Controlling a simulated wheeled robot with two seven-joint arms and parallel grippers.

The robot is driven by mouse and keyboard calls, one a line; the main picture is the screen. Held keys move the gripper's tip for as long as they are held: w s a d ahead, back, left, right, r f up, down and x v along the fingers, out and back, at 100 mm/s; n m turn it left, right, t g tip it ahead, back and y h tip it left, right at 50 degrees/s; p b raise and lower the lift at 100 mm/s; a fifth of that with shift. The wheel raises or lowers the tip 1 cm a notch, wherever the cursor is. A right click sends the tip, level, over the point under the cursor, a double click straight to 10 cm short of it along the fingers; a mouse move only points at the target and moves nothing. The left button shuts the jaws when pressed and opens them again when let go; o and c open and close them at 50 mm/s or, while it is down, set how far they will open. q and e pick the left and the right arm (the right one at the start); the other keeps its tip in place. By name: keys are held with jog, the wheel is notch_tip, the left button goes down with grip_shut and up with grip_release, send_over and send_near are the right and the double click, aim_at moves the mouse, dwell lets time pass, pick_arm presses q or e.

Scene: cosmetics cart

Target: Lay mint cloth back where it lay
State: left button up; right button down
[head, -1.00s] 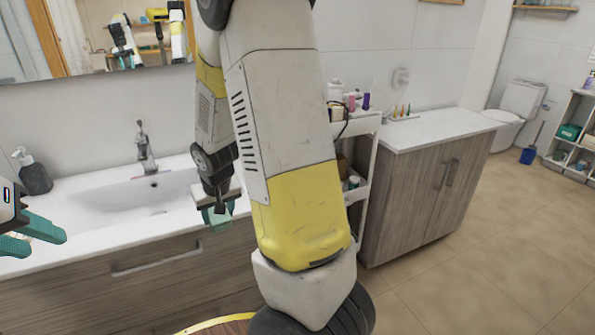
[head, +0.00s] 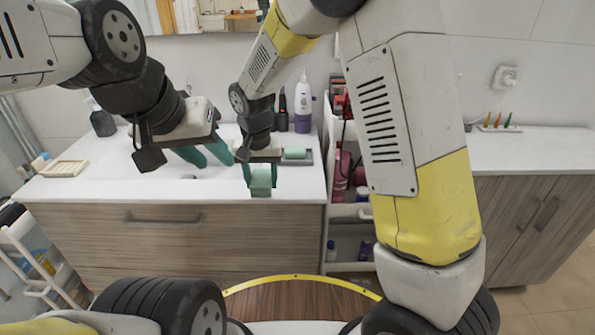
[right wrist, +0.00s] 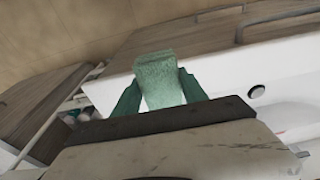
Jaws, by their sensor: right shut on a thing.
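The mint cloth (head: 261,184) is a small folded, pale green piece. My right gripper (head: 261,174) is shut on it and holds it near the front edge of the white washbasin counter (head: 298,188). In the right wrist view the cloth (right wrist: 160,76) stands out between the two teal fingers. My left gripper (head: 206,153) is open and empty, left of the cloth and over the basin. A similar mint roll (head: 295,153) lies on a grey tray (head: 307,160) behind and right of my right gripper.
Dark bottles and a white-purple bottle (head: 303,108) stand behind the tray. A shelved cart (head: 350,212) with several items stands right of the counter, partly hidden by my right arm. A dark soap dispenser (head: 102,122) and a wooden dish (head: 66,168) are at left.

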jog(key=s+a, duration=0.2)
jog(key=a, duration=0.2)
send_over(295, 184)
jog(key=shift+s+a+f, duration=0.4)
jog(key=shift+f, duration=0.05)
jog(key=f, duration=0.3)
jog(key=shift+w+d+g, duration=0.2)
jog(key=shift+d+g, duration=0.1)
jog(key=shift+d, duration=0.1)
jog(key=shift+f, duration=0.3)
jog(key=shift+f, duration=0.1)
jog(key=c, duration=0.6)
grip_release()
